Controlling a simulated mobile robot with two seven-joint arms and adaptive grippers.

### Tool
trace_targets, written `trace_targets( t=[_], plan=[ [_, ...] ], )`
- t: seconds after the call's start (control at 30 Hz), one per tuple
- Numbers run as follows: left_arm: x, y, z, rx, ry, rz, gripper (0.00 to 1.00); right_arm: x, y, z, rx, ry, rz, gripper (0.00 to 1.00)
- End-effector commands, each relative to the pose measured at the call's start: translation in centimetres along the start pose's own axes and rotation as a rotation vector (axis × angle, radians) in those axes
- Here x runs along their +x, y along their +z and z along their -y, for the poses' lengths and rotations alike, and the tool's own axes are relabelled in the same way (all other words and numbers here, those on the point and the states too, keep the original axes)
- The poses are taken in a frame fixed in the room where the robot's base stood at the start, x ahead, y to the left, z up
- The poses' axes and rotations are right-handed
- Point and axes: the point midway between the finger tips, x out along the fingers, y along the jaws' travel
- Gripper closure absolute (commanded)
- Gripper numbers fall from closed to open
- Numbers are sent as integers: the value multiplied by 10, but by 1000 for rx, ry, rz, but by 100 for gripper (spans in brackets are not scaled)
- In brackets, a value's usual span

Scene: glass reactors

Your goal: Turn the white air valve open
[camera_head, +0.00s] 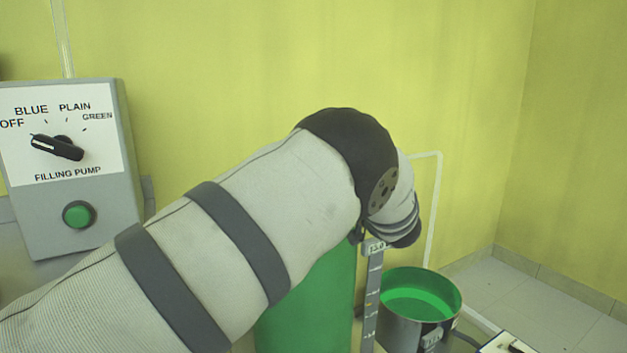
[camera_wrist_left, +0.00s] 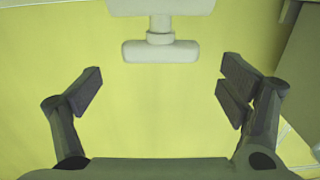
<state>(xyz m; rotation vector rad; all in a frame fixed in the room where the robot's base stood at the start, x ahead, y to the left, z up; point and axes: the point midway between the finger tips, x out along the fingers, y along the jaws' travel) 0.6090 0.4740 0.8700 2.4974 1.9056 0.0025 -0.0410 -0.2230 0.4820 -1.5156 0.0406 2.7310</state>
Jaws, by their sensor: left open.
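The white air valve (camera_wrist_left: 160,51) shows at the top middle of the left wrist view, with a bar-shaped handle on a short stem below a wider white body. My left gripper (camera_wrist_left: 163,90) is open, its two dark fingers spread wide to either side. The valve handle lies between and a little above the fingertips in the picture, with no finger touching it. In the head view my left arm comes in from the left, and its gripper and the valve are hidden behind the arm. My right gripper is not in view.
A filling pump box (camera_head: 70,215) with a black knob (camera_head: 57,147) and green button (camera_head: 79,214) stands at the left. Behind my arm are a green cylinder (camera_head: 310,305) and an upright scale (camera_head: 372,295). A metal pot (camera_head: 400,330) holds green liquid. A white pipe (camera_head: 434,210) runs along the wall.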

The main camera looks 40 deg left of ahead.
Motion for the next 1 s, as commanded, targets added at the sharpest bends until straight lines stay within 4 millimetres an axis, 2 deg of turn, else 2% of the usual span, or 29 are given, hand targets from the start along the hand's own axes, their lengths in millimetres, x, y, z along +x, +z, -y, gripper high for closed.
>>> trace_targets(
  t=[0.1, 0.3, 0.8, 0.87, 0.97, 1.0],
  plan=[
    [-32, -1, -1, 0, 3, -1, 10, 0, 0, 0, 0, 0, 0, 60],
    [-64, 0, 0, 0, 1, -2, 10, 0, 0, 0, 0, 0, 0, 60],
    [-69, 1, 0, 4, 2, -1, 10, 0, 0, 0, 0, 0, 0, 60],
    [-68, 14, 1, 32, 18, 3, 10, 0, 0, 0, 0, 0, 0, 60],
    [-69, 72, 6, 163, 109, 29, 10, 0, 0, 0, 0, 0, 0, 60],
    [-71, 105, 11, 234, 165, 53, 10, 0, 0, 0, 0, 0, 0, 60]
  ],
)
